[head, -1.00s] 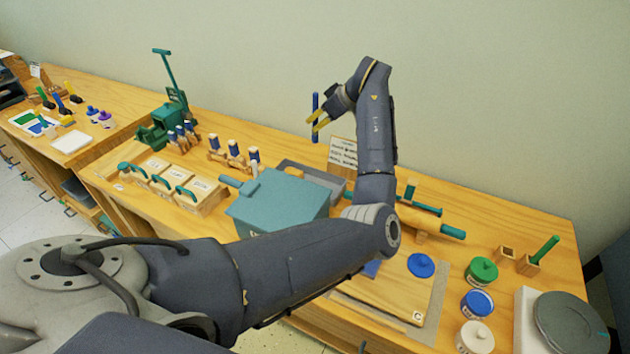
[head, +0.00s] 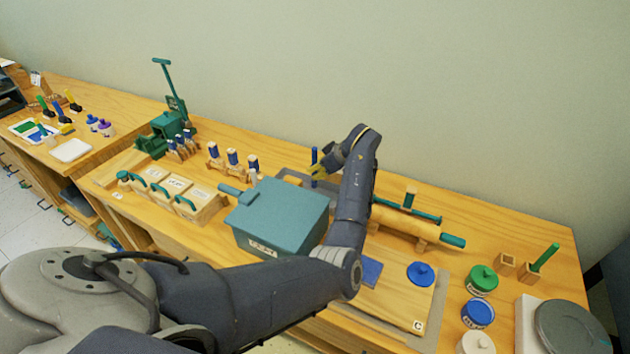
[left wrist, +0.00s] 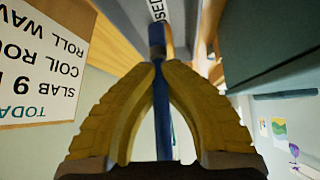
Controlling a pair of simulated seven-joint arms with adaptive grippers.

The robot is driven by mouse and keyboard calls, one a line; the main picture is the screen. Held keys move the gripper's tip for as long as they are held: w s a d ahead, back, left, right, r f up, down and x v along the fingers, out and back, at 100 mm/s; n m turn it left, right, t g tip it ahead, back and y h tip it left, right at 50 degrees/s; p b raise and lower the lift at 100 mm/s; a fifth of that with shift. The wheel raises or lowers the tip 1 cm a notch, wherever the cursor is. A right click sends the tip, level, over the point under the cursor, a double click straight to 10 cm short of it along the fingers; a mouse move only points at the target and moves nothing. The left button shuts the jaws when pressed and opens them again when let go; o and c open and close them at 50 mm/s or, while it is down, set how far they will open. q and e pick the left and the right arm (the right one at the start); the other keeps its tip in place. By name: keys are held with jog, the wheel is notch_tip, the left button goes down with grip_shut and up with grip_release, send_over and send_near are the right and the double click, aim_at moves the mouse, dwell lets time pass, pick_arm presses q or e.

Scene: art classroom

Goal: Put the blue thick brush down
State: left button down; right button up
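The blue thick brush (head: 314,160) stands roughly upright in my left gripper (head: 318,171), low over the grey tray (head: 286,170) behind the teal box. In the left wrist view the two yellow fingers of my left gripper (left wrist: 162,68) are shut on the brush's blue shaft (left wrist: 162,112). Part of a "USED" label (left wrist: 157,10) shows beyond the fingertips. My right gripper is not in view.
The teal box (head: 278,215) stands in front of the tray. A rolling pin (head: 405,222) lies on its stand to the right. A card with writing (left wrist: 40,65) is close by in the left wrist view. Several stamps (head: 232,158) stand to the left.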

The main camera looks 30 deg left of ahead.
pick_arm(q)
jog(key=shift+f, duration=2.05)
jog(key=shift+f, duration=0.2)
jog(key=c, duration=1.6)
grip_release()
jog(key=shift+r, duration=0.3)
jog(key=shift+v, duration=3.7)
jog(key=shift+f, duration=0.1)
